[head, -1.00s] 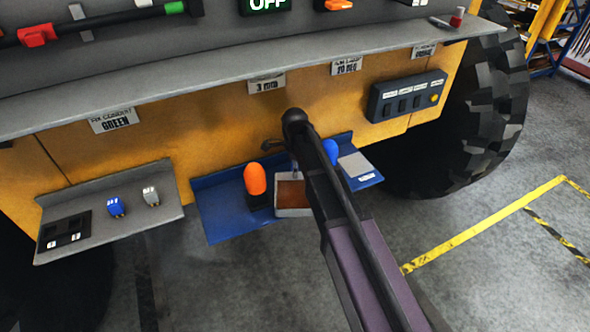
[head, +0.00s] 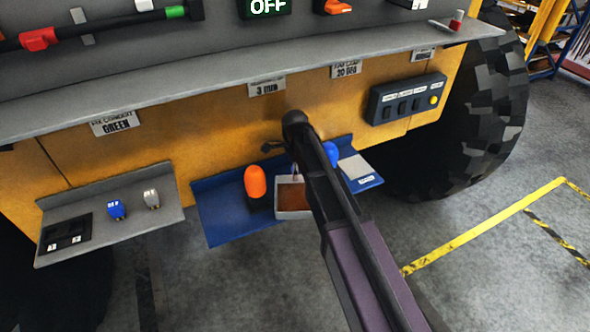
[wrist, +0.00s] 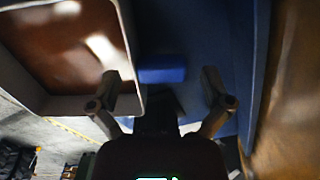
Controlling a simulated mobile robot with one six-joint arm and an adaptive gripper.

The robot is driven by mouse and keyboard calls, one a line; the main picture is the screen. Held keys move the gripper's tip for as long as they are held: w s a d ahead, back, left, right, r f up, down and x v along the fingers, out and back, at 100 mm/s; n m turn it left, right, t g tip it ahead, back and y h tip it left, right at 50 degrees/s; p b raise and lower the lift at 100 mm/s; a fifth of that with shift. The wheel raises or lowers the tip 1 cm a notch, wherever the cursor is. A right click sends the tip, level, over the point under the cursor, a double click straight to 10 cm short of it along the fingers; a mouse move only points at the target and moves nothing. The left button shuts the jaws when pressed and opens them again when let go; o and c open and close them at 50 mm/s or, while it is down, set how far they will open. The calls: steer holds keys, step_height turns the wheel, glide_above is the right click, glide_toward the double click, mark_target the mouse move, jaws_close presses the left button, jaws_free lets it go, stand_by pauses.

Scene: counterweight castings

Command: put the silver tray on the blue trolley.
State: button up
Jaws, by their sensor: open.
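A pale grey, silver-looking tray (head: 292,211) with brown inside sits on a blue shelf (head: 225,218) low on the yellow machine. No separate blue trolley can be made out. In the wrist view the tray (wrist: 123,22) fills the upper left, its near corner beside my left finger. My gripper (wrist: 160,80) is open over the blue surface, with nothing seen held. The left finger overlaps the tray's wall in the picture; I cannot tell whether they touch. A blue block (wrist: 162,75) shows between the fingers. In the head view my arm hides the gripper and part of the tray.
An orange rounded object (head: 255,182) stands left of the tray. A blue object (head: 331,153) and a grey plate (head: 355,167) are to the right. A grey ledge (head: 240,88) overhangs above. A grey shelf (head: 168,218) with small parts is at left; floor is clear at right.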

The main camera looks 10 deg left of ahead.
step_height(320, 180, up, 12)
steer(key=p, duration=1.1)
steer(key=shift+f, duration=0.15)
stand_by(0.3)
steer(key=shift+d+r+p, duration=0.2)
steer(key=shift+r+p, duration=0.6)
steer(key=shift+p, duration=0.2)
steer(key=shift+f, duration=0.2)
step_height(320, 180, down, 8)
steer(key=b, duration=0.8)
steer(key=shift+f+b, duration=0.15)
steer(key=shift+b, duration=0.15)
